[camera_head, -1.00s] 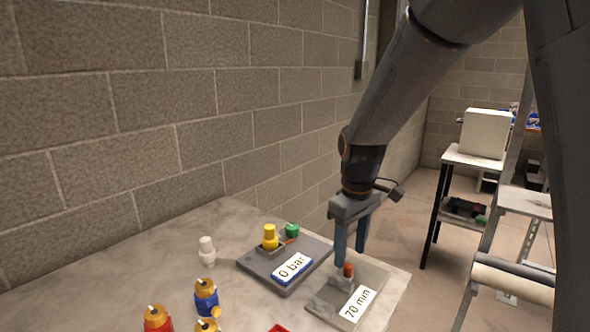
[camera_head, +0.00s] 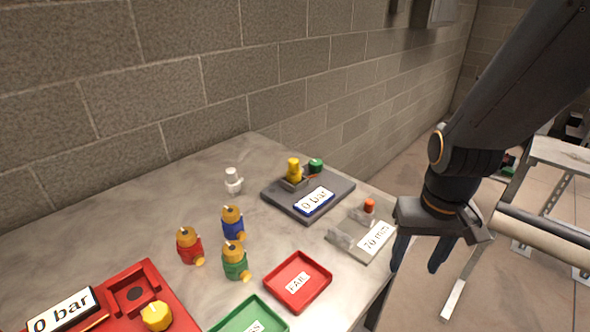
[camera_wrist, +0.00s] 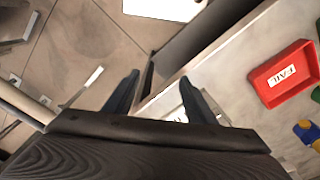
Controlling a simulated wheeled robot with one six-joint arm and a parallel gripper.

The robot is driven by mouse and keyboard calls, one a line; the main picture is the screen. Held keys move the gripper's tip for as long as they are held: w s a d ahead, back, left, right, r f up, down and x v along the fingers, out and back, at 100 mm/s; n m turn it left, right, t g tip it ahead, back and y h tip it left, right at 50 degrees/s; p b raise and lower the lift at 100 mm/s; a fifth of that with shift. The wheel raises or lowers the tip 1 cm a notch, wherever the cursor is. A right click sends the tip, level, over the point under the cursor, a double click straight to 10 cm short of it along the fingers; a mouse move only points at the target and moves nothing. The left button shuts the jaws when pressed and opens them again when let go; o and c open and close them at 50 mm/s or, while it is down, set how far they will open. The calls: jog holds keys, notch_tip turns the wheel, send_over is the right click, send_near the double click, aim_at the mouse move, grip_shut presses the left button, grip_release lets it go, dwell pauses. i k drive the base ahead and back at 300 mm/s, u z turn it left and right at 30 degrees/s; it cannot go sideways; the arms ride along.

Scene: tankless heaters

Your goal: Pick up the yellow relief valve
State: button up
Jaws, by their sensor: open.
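A yellow valve (camera_head: 294,170) stands upright on the dark grey plate (camera_head: 330,207) with the "0 bar" display, near the back of the bench. My gripper (camera_head: 420,258) is off the bench's right edge, to the right of the valve and well apart from it. It points down, and its two fingers are apart with nothing between them. The fingers also show in the wrist view (camera_wrist: 158,80), over the bench edge and floor. The yellow valve is not seen in the wrist view.
The "70 mm" block (camera_head: 343,240) with a red-orange knob lies between plate and gripper. Red (camera_head: 189,246), blue (camera_head: 232,223), green (camera_head: 235,262) and white (camera_head: 233,181) valves stand left. Red FAIL tray (camera_head: 297,282), green tray (camera_head: 250,318) and red "0 bar" fixture (camera_head: 135,290) are in front.

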aim_at(294, 172)
jog(key=u, duration=0.2)
jog(key=k, duration=0.4)
jog(key=z, duration=0.95)
jog(key=i, duration=1.05)
jog(key=u, duration=0.75)
